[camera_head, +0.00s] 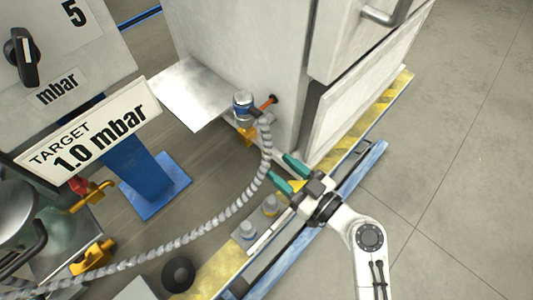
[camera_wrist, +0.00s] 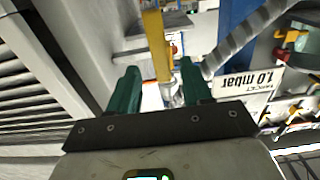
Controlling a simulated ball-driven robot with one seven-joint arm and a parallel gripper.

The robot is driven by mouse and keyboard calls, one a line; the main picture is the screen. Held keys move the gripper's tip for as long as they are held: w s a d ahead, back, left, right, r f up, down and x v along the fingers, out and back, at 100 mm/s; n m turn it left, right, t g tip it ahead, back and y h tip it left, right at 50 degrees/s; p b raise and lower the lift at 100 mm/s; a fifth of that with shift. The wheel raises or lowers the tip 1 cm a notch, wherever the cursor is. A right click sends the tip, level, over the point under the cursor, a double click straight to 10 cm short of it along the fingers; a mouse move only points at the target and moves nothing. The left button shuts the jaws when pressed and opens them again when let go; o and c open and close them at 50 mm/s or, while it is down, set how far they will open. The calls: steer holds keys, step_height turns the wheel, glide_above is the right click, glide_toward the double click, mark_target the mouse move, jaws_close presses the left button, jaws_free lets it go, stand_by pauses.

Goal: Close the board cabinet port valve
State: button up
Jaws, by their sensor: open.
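The pale board cabinet (camera_head: 240,50) stands at the top centre of the head view. Its port, with a blue-and-silver fitting (camera_head: 243,104), is low on the side. An orange-red lever (camera_head: 268,103) sticks out beside it, and a yellow part (camera_head: 246,137) shows just below. A grey ribbed hose (camera_head: 262,165) runs from the port. My gripper (camera_head: 279,166), with green fingers, is open, below and right of the port, apart from the lever. In the wrist view a yellow bar (camera_wrist: 156,42) shows beyond the gap between my open fingers (camera_wrist: 159,72); whether it lies between them is unclear.
A yellow-edged platform with blue rails (camera_head: 366,167) lies along the cabinet's base. Silver fittings (camera_head: 270,205) stand near my gripper. A "TARGET 1.0 mbar" sign (camera_head: 88,133) and a dial panel (camera_head: 60,40) are at left. The floor (camera_head: 460,170) at right is clear.

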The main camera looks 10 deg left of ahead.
mark_target(268, 158)
steer(key=x, duration=0.5)
steer(key=shift+w+a+p, duration=0.15)
steer(key=shift+a+p, duration=0.1)
steer(key=shift+p, duration=0.05)
jaws_close()
stand_by(0.4)
